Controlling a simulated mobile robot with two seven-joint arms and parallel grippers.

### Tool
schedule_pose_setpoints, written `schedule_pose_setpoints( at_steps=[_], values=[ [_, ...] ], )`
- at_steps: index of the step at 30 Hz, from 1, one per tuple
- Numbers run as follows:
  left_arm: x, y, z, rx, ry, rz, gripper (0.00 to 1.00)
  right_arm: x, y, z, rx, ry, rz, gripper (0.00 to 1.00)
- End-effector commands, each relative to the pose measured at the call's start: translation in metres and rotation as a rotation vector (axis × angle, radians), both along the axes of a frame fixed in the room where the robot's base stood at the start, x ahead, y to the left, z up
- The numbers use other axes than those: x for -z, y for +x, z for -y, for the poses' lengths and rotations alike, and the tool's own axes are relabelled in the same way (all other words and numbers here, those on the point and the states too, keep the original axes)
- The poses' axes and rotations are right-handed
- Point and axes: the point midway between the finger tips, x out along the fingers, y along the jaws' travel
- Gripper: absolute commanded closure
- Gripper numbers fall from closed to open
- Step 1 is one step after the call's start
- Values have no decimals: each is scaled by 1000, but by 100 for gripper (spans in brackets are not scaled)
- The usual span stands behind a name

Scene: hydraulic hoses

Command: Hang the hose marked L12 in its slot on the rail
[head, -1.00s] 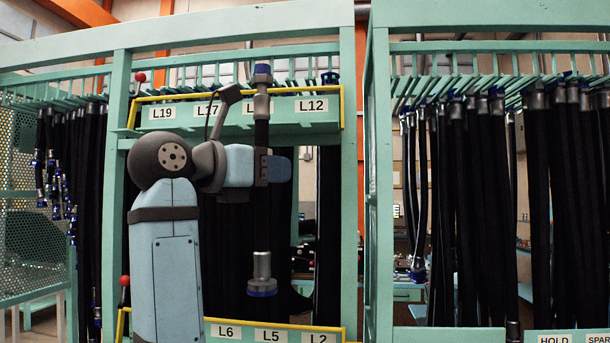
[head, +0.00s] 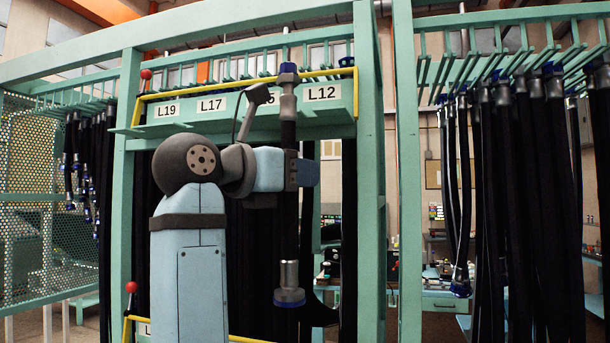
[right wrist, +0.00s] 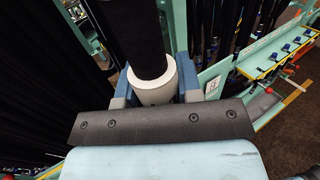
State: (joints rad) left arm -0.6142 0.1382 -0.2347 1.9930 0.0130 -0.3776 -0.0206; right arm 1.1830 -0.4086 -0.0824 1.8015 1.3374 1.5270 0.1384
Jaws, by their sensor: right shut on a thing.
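My right gripper (head: 291,173) is shut on a black hose (head: 288,225), which hangs upright in front of the rack. The hose has a silver fitting with a blue end at the top (head: 288,80) and another at the bottom (head: 289,285). The right wrist view shows the hose (right wrist: 137,40) and a white collar (right wrist: 153,82) between the fingers; no mark is readable on it. The L12 label (head: 321,93) is on the green rail front (head: 225,125), just right of the held hose's top. My left gripper is not in view.
Labels L19 (head: 167,109) and L17 (head: 211,104) sit further left, below a yellow bar (head: 180,92). A green post (head: 368,170) stands right of L12. Black hoses (head: 540,200) hang on the right rack. A red-knobbed lever (head: 146,75) is at the left.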

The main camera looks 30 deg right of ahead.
Motion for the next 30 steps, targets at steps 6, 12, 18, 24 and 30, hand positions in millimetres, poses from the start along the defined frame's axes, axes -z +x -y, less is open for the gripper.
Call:
schedule_pose_setpoints(
  at_steps=[6, 12, 18, 24, 30],
  values=[
    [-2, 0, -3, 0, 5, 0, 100, 0, 6, 7, 2, 0, -1, 100],
    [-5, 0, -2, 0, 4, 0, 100, 0, 14, 17, 2, -1, 0, 100],
    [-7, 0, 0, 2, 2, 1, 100, 0, 21, 26, 2, -1, 0, 100],
    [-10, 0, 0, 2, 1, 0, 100, 1, 29, 35, 2, -1, -1, 100],
    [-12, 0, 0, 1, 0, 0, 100, 1, 37, 44, 2, -1, 0, 100]
  ],
)
